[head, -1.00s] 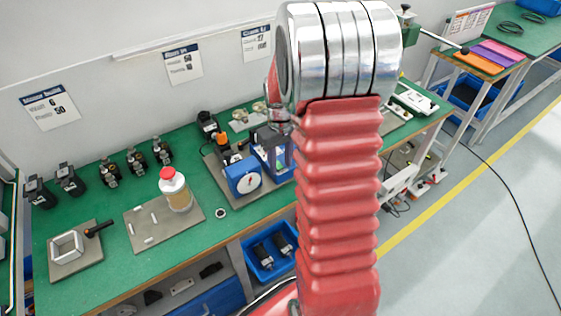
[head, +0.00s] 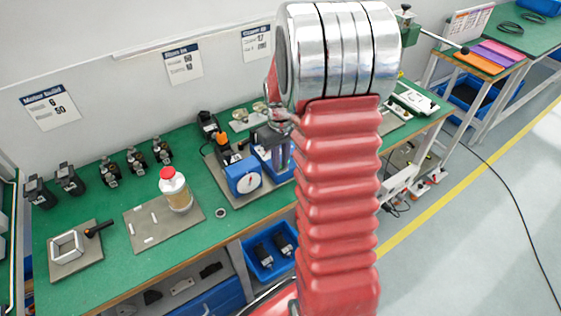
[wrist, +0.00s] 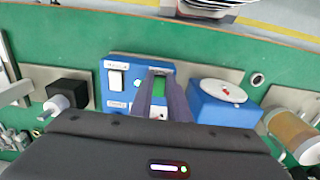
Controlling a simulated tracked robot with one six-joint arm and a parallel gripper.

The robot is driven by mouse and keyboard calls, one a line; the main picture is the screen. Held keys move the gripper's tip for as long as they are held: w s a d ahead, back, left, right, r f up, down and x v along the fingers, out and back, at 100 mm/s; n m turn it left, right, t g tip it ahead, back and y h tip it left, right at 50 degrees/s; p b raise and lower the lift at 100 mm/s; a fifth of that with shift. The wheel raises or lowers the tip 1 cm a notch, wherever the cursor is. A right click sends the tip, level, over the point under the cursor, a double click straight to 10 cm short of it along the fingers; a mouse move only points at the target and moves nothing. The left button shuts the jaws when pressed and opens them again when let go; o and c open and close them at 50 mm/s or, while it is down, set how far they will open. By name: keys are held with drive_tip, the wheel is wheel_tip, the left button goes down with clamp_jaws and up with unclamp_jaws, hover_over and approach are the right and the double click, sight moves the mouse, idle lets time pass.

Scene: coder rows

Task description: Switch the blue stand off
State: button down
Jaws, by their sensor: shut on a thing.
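The blue stand (head: 262,160) stands on the green bench and is partly hidden by my arm in the head view. In the wrist view the blue stand (wrist: 116,63) shows a white rocker switch (wrist: 117,80) on its left, labels above and below it, and a small lit lamp (wrist: 137,83). My gripper (wrist: 163,78) reaches over the stand to the right of the switch, its dark fingers on either side of a green piece (wrist: 158,90). The jaws are shut on it; the exact contact is hard to see. The switch is apart from the fingers.
A blue box with a white dial (head: 243,180) sits beside the stand. A red-capped jar (head: 174,188) stands on a grey plate (head: 145,230) further left. A black block with a pale knob (wrist: 70,95) is left of the stand. Bare green bench lies along the front.

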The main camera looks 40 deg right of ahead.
drive_tip(key=shift+w+r+g, duration=0.1)
drive_tip(key=shift+w+g, duration=0.15)
drive_tip(key=shift+g, duration=0.5)
drive_tip(key=shift+w+r+g, duration=0.1)
drive_tip(key=shift+w+g, duration=0.1)
drive_tip(key=shift+g, duration=0.55)
drive_tip(key=c, duration=1.7)
unclamp_jaws()
drive_tip(key=v, duration=1.3)
drive_tip(key=shift+d+r, duration=0.1)
drive_tip(key=shift+r, duration=0.2)
